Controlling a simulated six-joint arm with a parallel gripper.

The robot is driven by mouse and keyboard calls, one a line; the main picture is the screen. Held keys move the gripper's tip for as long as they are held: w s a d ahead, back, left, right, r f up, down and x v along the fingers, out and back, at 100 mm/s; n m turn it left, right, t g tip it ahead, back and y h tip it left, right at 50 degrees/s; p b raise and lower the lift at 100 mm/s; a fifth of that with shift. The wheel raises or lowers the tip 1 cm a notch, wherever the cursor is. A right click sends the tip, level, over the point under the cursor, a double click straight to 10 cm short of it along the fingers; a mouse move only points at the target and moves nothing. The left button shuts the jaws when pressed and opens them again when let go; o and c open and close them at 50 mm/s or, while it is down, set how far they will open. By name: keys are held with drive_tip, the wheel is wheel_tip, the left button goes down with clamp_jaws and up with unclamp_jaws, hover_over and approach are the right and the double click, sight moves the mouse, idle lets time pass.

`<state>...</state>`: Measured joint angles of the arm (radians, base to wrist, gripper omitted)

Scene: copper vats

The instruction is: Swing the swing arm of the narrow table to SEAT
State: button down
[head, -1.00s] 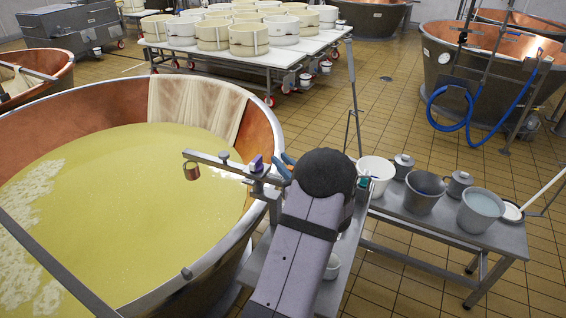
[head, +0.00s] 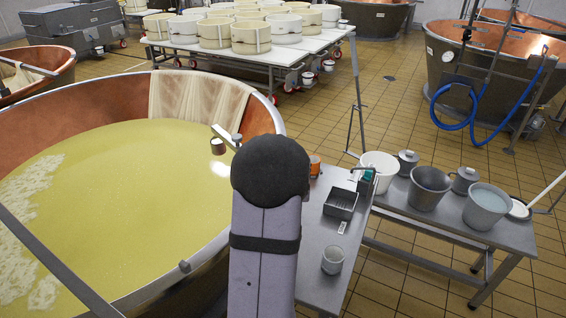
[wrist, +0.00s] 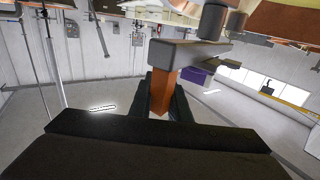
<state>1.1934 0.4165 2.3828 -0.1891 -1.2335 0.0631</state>
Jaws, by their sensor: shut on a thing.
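The swing arm is a grey bar. The narrow grey table (head: 313,268) stands right of the vat. No SEAT mark is readable.
The large copper vat (head: 265,115) of yellow liquid is left. The narrow table holds a dark tray (head: 341,204), a metal cup (head: 333,261) and an orange object (head: 315,165). A bucket (head: 378,172) and pails (head: 429,188) stand on the right table. A purple block (wrist: 197,77) is beside the bar.

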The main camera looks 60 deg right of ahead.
drive_tip(key=a+m+g, duration=0.1)
drive_tip(key=m+g+h+b, duration=0.1)
drive_tip(key=shift+w+a+f+g, duration=0.1)
drive_tip(key=shift+w+a+g, duration=0.25)
drive_tip(key=shift+g, duration=0.05)
drive_tip(key=m+g, duration=0.1)
drive_tip(key=a+g+h, duration=0.1)
drive_tip(key=m+g, duration=0.1)
drive_tip(key=g, duration=0.1)
drive_tip(key=shift+w+a+m+h+b, duration=0.3)
drive_tip(key=shift+w+b, duration=0.05)
drive_tip(key=shift+b, duration=0.05)
drive_tip(key=w+a+m+g+y+p, duration=0.1)
drive_tip(key=w+a+m+g+y, duration=0.3)
drive_tip(key=m+g, duration=0.7)
drive_tip(key=shift+w+m+g+y, duration=0.4)
drive_tip(key=shift+w+g+y, duration=0.7)
drive_tip(key=shift+g, duration=1.7)
drive_tip(key=shift+r, duration=0.25)
drive_tip(key=c, duration=1.7)
unclamp_jaws()
drive_tip(key=shift+f, duration=0.1)
drive_tip(key=shift+o, duration=0.2)
